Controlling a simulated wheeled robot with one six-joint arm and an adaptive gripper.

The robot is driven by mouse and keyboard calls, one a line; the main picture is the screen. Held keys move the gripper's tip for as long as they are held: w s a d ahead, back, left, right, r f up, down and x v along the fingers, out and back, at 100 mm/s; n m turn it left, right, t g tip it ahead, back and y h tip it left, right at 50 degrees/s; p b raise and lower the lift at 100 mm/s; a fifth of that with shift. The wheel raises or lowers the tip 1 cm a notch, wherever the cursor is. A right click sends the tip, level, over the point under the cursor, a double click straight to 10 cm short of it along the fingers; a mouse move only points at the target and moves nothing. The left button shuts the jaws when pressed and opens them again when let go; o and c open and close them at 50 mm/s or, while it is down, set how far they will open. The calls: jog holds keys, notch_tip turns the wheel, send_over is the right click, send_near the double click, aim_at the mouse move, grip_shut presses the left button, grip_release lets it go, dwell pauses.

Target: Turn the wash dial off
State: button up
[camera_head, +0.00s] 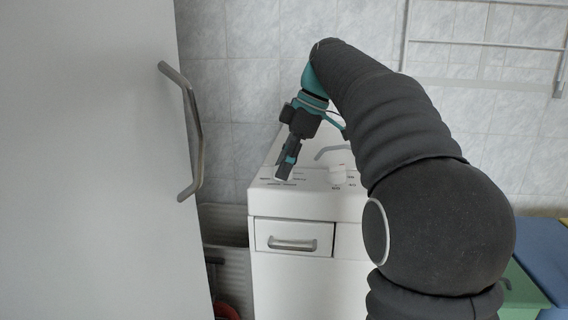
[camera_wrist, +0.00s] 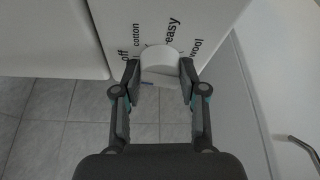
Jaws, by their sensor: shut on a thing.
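The wash dial (camera_wrist: 160,62) is a white round knob on the white top panel of the washing machine (camera_head: 300,205). Labels around it in the wrist view read "off", "cotton", "easy" and "wool". My gripper (camera_wrist: 159,80) has one finger on each side of the dial and is shut on it. A small purple mark shows at the dial's near edge. In the head view my gripper (camera_head: 284,172) points down at the left part of the panel, and the dial is hidden there.
A second white knob (camera_head: 338,174) stands to the right on the panel. A drawer with a metal handle (camera_head: 292,244) is in the machine's front. A large white door with a long handle (camera_head: 188,130) fills the left. A blue bin (camera_head: 545,250) stands at the right.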

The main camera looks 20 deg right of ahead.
jog(key=shift+f+n+g, duration=0.15)
jog(key=shift+n+g, duration=0.35)
jog(key=shift+n, duration=0.7)
jog(key=o, duration=1.1)
jog(key=shift+o, duration=0.2)
